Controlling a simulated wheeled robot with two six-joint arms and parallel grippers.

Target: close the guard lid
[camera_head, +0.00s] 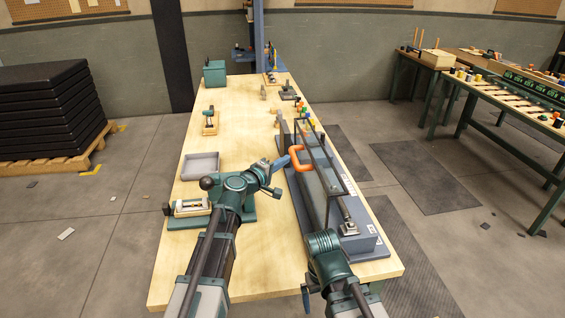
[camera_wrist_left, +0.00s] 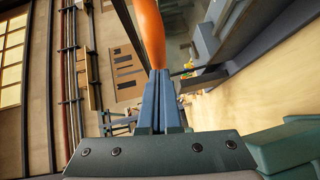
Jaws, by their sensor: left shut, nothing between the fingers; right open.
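The guard lid (camera_head: 318,172) is a see-through panel in a dark frame, standing raised along the long grey fixture (camera_head: 365,246) on the right side of the bench. Its orange handle (camera_head: 299,158) sticks out toward the left. My left gripper (camera_head: 284,162) is shut and empty, its blue fingertips just left of the handle. In the left wrist view the handle (camera_wrist_left: 150,30) rises right at the tips of the shut fingers (camera_wrist_left: 160,75); I cannot tell whether they touch. My right gripper (camera_head: 306,299) hangs low by the bench's near end, open, mostly hidden by its arm.
The wooden bench (camera_head: 180,268) carries a grey tray (camera_head: 201,166), a small device (camera_head: 190,207) at the left edge and a green box (camera_head: 215,73) at the far end. Small coloured parts (camera_head: 302,108) lie beyond the lid. The middle of the bench is fairly clear.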

